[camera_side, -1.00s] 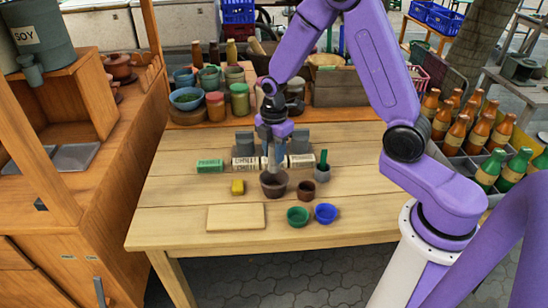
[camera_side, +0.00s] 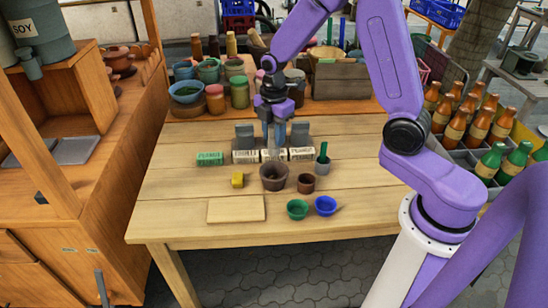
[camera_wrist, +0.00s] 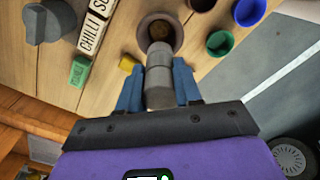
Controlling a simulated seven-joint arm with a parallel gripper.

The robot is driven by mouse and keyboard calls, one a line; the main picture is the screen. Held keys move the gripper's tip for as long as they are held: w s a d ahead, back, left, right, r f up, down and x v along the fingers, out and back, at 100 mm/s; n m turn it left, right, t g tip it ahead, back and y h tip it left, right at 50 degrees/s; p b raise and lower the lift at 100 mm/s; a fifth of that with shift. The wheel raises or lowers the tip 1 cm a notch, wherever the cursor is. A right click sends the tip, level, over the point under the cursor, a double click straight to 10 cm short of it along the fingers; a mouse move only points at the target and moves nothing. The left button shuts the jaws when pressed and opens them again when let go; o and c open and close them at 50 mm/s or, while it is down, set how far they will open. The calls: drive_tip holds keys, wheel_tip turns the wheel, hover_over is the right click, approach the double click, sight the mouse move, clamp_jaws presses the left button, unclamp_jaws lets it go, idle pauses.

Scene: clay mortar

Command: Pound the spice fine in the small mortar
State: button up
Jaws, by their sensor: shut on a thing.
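The small dark mortar (camera_side: 274,181) stands upright near the middle of the table, and it also shows in the wrist view (camera_wrist: 176,42). Brown material (camera_wrist: 160,30) lies in its bowl; how fine it is cannot be told. My gripper (camera_side: 273,140) is above the mortar and shut on a grey pestle (camera_wrist: 159,78), whose blue fingers sit on either side. The pestle points down toward the mortar. Its lower end appears at or just above the rim; whether it touches the contents cannot be told.
Green (camera_side: 297,211) and blue (camera_side: 326,207) bowls are in front. A yellow block (camera_side: 238,180) and flat board (camera_side: 236,210) lie left. Labelled blocks (camera_side: 245,156) stand behind.

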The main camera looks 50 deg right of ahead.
hover_over(274, 164)
drive_tip(key=s+a, duration=0.2)
drive_tip(key=a, duration=0.1)
drive_tip(key=shift+d+f, duration=0.2)
drive_tip(key=shift+f, duration=4.25)
drive_tip(key=shift+f, duration=0.25)
drive_tip(key=shift+f, duration=0.95)
drive_tip(key=shift+r, duration=0.15)
drive_tip(key=shift+r, duration=0.9)
drive_tip(key=shift+f, duration=0.1)
drive_tip(key=shift+f, duration=0.9)
